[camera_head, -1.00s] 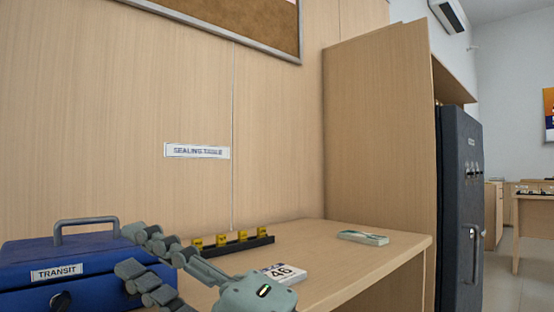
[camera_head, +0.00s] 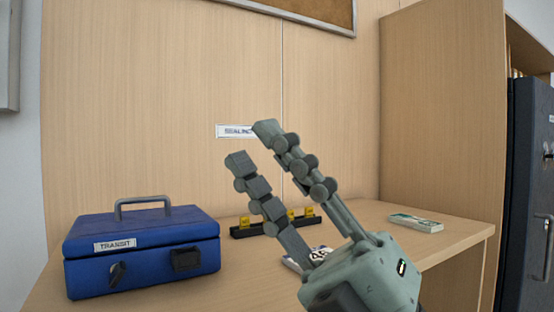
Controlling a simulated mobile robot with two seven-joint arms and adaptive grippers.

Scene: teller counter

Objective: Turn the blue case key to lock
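The blue case (camera_head: 205,228) with a TRANSIT label stands at the left of the wooden table, lid shut and grey handle upright. A dark key (camera_head: 117,274) sits in the left part of its front face, below the label. The key looks tilted from upright; its exact angle is hard to tell.
A dark latch (camera_head: 186,259) is on the case front, right of the key. A black rack with yellow pieces (camera_head: 244,220) and a numbered card (camera_head: 318,256) are partly behind my gripper. A pale banded bundle (camera_head: 416,223) lies at the table's right. Table before the case is clear.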

